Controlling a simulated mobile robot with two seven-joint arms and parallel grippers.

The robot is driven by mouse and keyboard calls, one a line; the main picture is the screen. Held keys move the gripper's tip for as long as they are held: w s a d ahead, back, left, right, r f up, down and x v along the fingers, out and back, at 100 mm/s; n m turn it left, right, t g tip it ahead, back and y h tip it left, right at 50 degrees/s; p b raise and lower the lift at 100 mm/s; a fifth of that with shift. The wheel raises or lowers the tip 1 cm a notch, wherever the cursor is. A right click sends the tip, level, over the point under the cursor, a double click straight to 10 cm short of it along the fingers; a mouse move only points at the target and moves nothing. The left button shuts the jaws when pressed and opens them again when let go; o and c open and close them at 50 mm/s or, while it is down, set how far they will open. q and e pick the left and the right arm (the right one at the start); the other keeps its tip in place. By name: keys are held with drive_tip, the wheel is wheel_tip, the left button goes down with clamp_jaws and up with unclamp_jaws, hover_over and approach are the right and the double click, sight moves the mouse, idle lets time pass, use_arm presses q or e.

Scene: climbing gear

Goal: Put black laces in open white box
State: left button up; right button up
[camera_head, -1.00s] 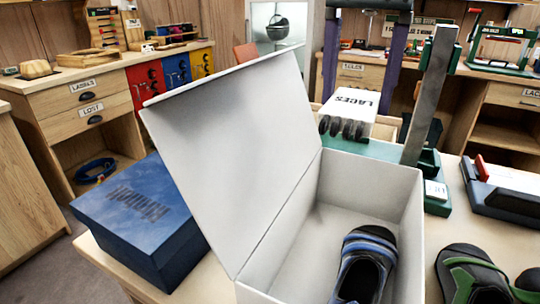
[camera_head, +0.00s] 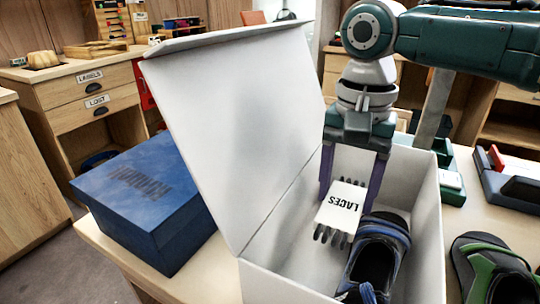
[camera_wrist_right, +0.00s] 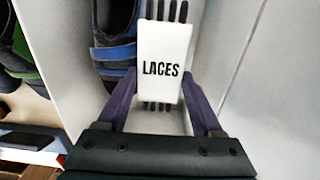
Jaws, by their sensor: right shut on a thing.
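The black laces (camera_head: 329,236) are wrapped in a white card sleeve marked LACES (camera_head: 341,203). My right gripper (camera_head: 350,185) reaches down into the open white box (camera_head: 437,240) and is shut on the laces' sleeve. The right wrist view shows the purple fingers on both sides of the sleeve (camera_wrist_right: 163,70), with dark lace ends (camera_wrist_right: 160,106) showing beyond it. The laces are inside the box walls, left of a blue and black shoe (camera_head: 378,255); whether they touch the floor I cannot tell. My left gripper is not in view.
The box's raised lid (camera_head: 235,120) stands at the left of its opening. A closed blue box (camera_head: 150,205) sits left of it. A green and black shoe (camera_head: 488,270) lies at the right on the table.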

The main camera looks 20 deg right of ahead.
sight(345, 198)
drive_tip(key=shift+f, duration=0.25)
drive_tip(key=shift+f, duration=0.35)
drive_tip(key=o, duration=1.3)
wheel_tip(345, 198, up, 13)
drive_tip(key=shift+r+p, duration=0.1)
drive_tip(key=shift+p, duration=0.95)
